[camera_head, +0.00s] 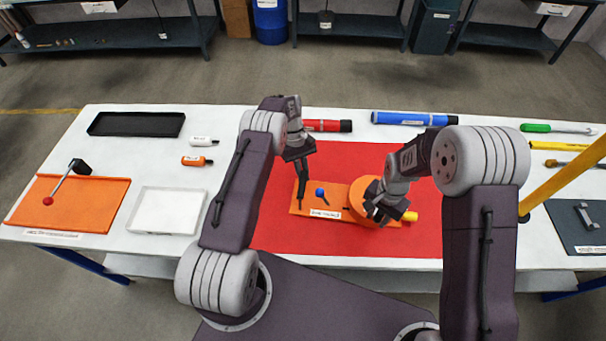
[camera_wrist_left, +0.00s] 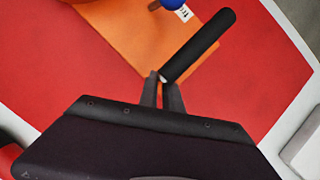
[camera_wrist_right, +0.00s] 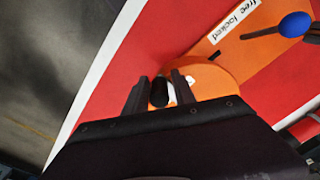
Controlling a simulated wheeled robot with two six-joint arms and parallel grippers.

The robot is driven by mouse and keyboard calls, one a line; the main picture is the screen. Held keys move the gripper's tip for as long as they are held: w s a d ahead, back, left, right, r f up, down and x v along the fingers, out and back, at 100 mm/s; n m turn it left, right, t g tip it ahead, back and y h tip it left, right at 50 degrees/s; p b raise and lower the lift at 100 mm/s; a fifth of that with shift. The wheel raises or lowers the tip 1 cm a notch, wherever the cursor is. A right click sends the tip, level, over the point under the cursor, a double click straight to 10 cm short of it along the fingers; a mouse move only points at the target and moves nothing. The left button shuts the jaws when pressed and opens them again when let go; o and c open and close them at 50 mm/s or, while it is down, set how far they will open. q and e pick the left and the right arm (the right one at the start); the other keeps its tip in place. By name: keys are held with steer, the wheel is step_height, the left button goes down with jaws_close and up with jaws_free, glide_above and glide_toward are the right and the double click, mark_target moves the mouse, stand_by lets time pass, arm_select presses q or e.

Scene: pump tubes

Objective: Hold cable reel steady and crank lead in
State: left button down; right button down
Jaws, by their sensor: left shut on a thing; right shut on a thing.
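An orange base plate (camera_head: 335,208) with a white label and a blue knob (camera_head: 320,192) lies on the red mat. The orange reel (camera_head: 362,193) sits at its right end, partly hidden by my right gripper. My left gripper (camera_wrist_left: 162,84) is shut on the end of a black bar handle (camera_wrist_left: 200,45) at the plate's left end. My right gripper (camera_wrist_right: 160,90) is shut on a small black crank knob (camera_wrist_right: 159,93) on the reel. The label in the right wrist view (camera_wrist_right: 234,20) reads "free locked". A yellow piece (camera_head: 410,216) shows beside the right gripper.
The red mat (camera_head: 285,235) is clear around the plate. A red tube (camera_head: 326,126) and a blue tube (camera_head: 410,118) lie behind. A yellow bar (camera_head: 565,178) slants up at right.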

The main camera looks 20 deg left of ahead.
steer(key=shift+a, duration=0.2)
steer(key=shift+s+a+m, duration=0.15)
steer(key=shift+a+m, duration=0.35)
steer(key=shift+m, duration=0.5)
steer(key=shift+a, duration=0.1)
steer(key=shift+r, duration=0.2)
steer(key=c, duration=0.8)
jaws_free()
steer(key=shift+c, duration=0.2)
step_height(320, 180, up, 7)
